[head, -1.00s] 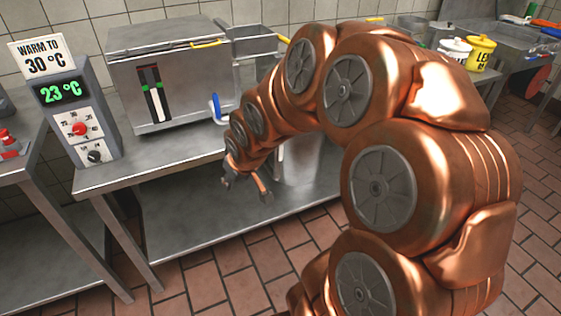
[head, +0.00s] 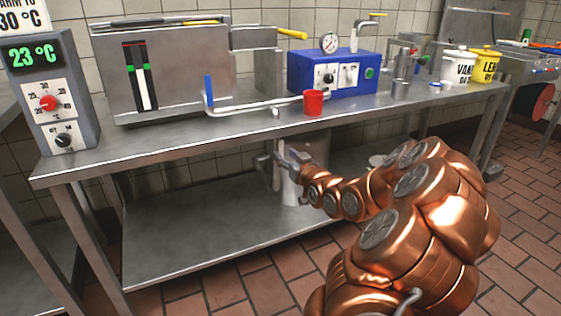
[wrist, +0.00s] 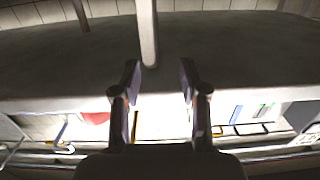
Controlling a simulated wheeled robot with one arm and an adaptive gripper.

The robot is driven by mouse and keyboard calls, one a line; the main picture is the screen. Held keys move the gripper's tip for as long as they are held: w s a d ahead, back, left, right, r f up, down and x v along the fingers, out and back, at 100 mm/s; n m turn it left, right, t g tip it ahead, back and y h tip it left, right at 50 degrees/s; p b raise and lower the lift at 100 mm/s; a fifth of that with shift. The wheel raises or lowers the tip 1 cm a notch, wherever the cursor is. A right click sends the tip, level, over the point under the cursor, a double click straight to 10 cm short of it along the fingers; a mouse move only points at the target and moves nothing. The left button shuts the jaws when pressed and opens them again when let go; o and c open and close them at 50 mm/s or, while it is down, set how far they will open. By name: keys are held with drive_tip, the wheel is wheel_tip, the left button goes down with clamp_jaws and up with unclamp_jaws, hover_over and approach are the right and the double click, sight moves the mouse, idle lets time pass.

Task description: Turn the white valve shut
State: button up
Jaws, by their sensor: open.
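I cannot clearly pick out a white valve in either view. A pale pipe (head: 250,107) runs along the bench front, with an upright blue handle (head: 209,90) at its left end and a small whitish fitting (head: 275,112) below it. My gripper (head: 270,159) is below the bench's front edge, in front of a pale upright pipe and a grey-white container (head: 291,191). In the wrist view my gripper (wrist: 160,72) is open, with nothing visible between its fingers. A pale rod (wrist: 147,28) ends near the left fingertip; whether they touch is unclear.
The steel bench (head: 170,148) has a lower shelf (head: 190,235). On top are a steel tank (head: 180,75), a red cup (head: 314,103), a blue box (head: 305,80) with a gauge, and white (head: 455,68) and yellow (head: 485,66) buckets. A thermostat post (head: 50,80) reads 23 °C.

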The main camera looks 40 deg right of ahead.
sight(281, 147)
drive_tip(key=shift+s+d+b+x, duration=0.1)
drive_tip(key=shift+d+b+x, duration=0.3)
drive_tip(key=shift+x, duration=0.85)
drive_tip(key=shift+s+d+b+x, duration=0.15)
drive_tip(key=shift+b+x, duration=0.3)
drive_tip(key=shift+x, duration=0.8)
drive_tip(key=shift+d+b+x, duration=0.3)
drive_tip(key=shift+b+x, duration=0.15)
drive_tip(key=shift+x, duration=0.8)
drive_tip(key=shift+r, duration=0.1)
drive_tip(key=shift+c, duration=0.4)
clamp_jaws()
